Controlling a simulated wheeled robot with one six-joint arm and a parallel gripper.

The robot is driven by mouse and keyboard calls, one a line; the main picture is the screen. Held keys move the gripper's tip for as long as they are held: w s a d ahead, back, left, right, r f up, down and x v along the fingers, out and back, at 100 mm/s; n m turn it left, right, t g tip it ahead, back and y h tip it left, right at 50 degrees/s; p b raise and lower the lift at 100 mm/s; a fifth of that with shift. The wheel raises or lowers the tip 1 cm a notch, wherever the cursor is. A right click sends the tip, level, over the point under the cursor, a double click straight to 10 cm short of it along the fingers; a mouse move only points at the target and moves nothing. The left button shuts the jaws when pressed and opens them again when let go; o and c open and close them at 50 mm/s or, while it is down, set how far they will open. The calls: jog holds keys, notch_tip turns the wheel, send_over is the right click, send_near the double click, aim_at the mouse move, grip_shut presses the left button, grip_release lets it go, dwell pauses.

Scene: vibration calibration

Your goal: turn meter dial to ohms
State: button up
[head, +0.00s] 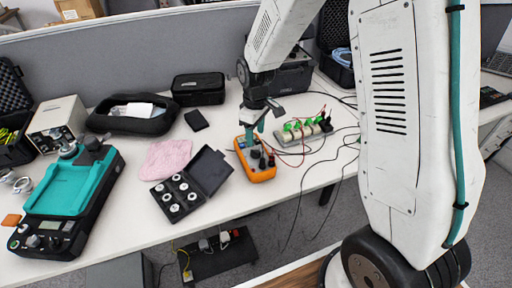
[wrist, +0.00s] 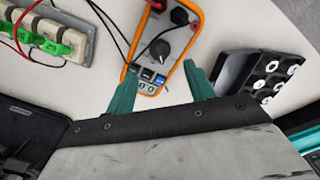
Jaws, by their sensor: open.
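The orange multimeter (head: 259,171) lies on the table below my gripper (head: 257,132) in the head view. In the wrist view the meter (wrist: 190,30) lies face up at the top middle, with its dark round dial (wrist: 160,49) near the centre of its face. Probe leads are plugged in at its far end. My gripper (wrist: 163,88) shows two teal fingers, spread apart and empty. Its fingertips are at the near, display end of the meter, short of the dial. I cannot read the dial's setting.
An open black case of weights (head: 176,196) stands left of the meter, close to the right finger in the wrist view (wrist: 262,74). A strip with green clips (head: 303,130) and loose cables lies to the right. A pink cloth (head: 166,158) lies further left.

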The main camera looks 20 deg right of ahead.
aim_at(255, 153)
notch_tip(255, 153, down, 7)
jog(key=shift+r, duration=0.1)
dwell(0.3)
jog(key=c, duration=1)
